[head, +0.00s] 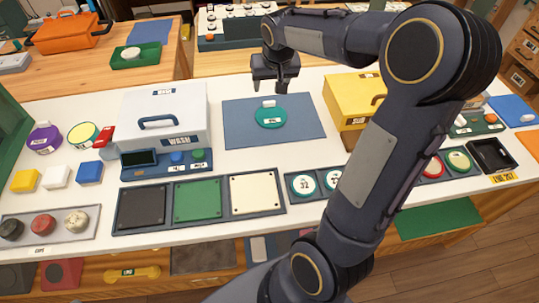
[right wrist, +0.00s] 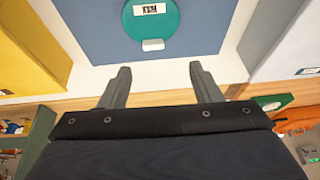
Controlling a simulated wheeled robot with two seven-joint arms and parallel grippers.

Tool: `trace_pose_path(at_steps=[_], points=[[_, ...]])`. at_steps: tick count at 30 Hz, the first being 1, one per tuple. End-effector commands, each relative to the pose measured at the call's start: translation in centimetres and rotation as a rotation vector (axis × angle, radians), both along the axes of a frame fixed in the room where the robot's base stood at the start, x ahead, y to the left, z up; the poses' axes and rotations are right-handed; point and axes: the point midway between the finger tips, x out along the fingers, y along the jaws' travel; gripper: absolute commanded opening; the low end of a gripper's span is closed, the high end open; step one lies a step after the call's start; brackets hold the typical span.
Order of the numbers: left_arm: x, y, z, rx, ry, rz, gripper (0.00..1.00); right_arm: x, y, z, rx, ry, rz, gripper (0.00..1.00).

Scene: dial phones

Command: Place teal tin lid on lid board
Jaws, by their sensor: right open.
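The teal tin lid (head: 271,118) is round, with a white label and a small pale knob (head: 268,103). It lies flat on a blue-grey board (head: 238,130) at the middle of the white counter. The lid also shows at the top of the right wrist view (right wrist: 150,22). My right gripper (head: 269,88) hangs behind the lid with its fingers spread and nothing between them. In the right wrist view, its fingertips (right wrist: 160,70) are apart from the knob (right wrist: 152,44). My left gripper is out of view.
A white box (head: 185,105) stands left of the board and a yellow box (head: 352,96) stands right. Black, green and cream pads (head: 197,201) lie in front. My right arm crosses over the counter's right part. The board is bare around the lid.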

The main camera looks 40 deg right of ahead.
Motion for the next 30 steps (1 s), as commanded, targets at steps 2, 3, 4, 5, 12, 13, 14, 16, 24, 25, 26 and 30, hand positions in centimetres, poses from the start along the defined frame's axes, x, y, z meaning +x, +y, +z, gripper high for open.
trace_pose_path(at_steps=[2, 3, 4, 5, 12, 13, 14, 16, 24, 25, 26, 30], points=[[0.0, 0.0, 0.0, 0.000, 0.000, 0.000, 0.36, -2.7, 2.0, 1.2, 0.044, -0.022, 0.036, 0.58], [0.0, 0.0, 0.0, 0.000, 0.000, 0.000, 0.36, -4.2, 3.2, 1.7, 0.069, -0.034, 0.058, 0.58], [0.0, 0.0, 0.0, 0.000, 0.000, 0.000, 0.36, -5.4, 4.2, 1.9, 0.090, -0.041, 0.077, 0.58], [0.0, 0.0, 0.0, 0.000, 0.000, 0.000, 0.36, -6.7, 5.3, 2.2, 0.109, -0.049, 0.097, 0.58], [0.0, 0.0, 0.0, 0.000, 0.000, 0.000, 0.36, -16.2, 13.0, 2.1, 0.237, -0.118, 0.261, 0.58], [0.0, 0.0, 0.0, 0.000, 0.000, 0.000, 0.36, -17.3, 13.8, 1.8, 0.248, -0.124, 0.280, 0.58], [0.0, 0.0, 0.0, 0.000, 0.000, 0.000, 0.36, -18.2, 14.6, 1.6, 0.258, -0.133, 0.299, 0.58], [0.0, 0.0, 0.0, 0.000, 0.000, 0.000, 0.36, -20.1, 16.2, 0.9, 0.280, -0.148, 0.333, 0.58], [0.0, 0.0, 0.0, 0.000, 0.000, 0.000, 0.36, -23.2, 18.8, -0.6, 0.312, -0.171, 0.396, 0.58], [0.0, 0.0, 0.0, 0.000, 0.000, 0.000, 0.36, -23.3, 18.8, -0.6, 0.313, -0.171, 0.398, 0.58], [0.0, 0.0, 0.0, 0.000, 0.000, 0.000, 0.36, -23.3, 18.8, -0.6, 0.314, -0.170, 0.398, 0.58], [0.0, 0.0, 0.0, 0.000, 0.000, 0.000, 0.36, -23.3, 18.8, -0.6, 0.314, -0.170, 0.397, 0.58]])
